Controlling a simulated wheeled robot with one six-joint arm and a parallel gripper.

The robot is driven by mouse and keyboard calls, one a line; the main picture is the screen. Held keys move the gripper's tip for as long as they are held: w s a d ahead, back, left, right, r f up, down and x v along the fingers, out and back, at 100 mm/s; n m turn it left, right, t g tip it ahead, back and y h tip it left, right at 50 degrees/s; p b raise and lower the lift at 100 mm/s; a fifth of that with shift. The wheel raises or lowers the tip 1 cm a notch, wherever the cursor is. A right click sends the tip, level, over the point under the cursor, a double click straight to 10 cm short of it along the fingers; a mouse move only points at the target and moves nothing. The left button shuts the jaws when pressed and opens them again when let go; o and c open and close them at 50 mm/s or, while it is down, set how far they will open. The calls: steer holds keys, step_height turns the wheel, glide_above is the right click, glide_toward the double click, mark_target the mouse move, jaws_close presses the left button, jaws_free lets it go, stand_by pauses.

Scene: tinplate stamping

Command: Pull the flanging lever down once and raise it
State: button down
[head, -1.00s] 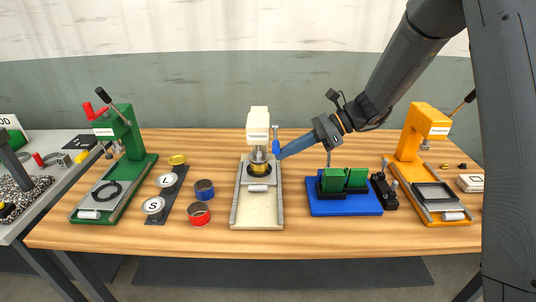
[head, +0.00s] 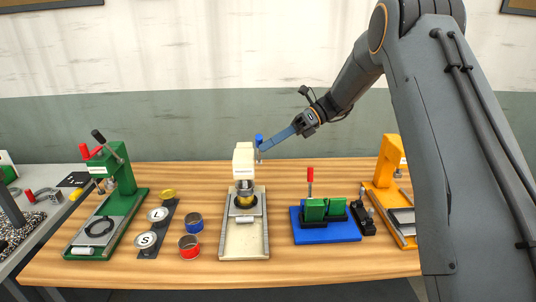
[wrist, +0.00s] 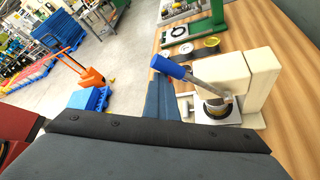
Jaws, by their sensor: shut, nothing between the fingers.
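The cream press (head: 243,162) stands mid-table, with its lever's blue grip (head: 259,139) raised above the top of the press head. In the wrist view the blue grip (wrist: 167,66) is at the end of a steel rod (wrist: 205,85) that slants to the press. My gripper (head: 268,144), with blue fingers, is shut and empty right beside the grip. In the wrist view my fingertips (wrist: 160,82) are just below the grip; whether they touch it I cannot tell. A gold-coloured ring (head: 244,201) sits under the press tool.
A green press (head: 122,178) stands left and an orange press (head: 388,160) right. A blue-based fixture (head: 328,233) with green blocks and an upright red-gripped lever (head: 310,175) stands right of the cream press. Blue (head: 193,222) and red (head: 189,246) cans stand left of it.

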steer(key=shift+w+a+r, duration=0.1)
steer(key=shift+w+r, duration=0.5)
steer(key=shift+w, duration=0.1)
steer(key=shift+w+r, duration=0.1)
steer(key=shift+r, duration=0.05)
steer(key=s+f+p, duration=0.2)
steer(key=s, duration=0.2)
steer(key=w+d+r+b, duration=0.2)
steer(key=w+d+b, duration=0.25)
steer(key=d, duration=0.45)
steer(key=s+d+f+n+t+h+b, duration=0.1)
steer(key=s+d+f+n+h, duration=0.1)
steer(key=s+f+n+h, duration=0.2)
steer(key=s+d+f+n+t+h, duration=0.2)
steer(key=s+f+n+h, duration=0.2)
steer(key=s, duration=1.2)
steer(key=s+d+f+n+t+h+b, duration=0.1)
steer(key=s+f+n+h, duration=0.3)
steer(key=s+f+n, duration=0.5)
steer(key=s+d+n+t, duration=0.1)
steer(key=s+n, duration=0.1)
steer(key=n, duration=0.2)
steer(key=shift+d+f+n+b, duration=0.2)
steer(key=shift+n+b, duration=0.15)
steer(key=shift+n, duration=0.05)
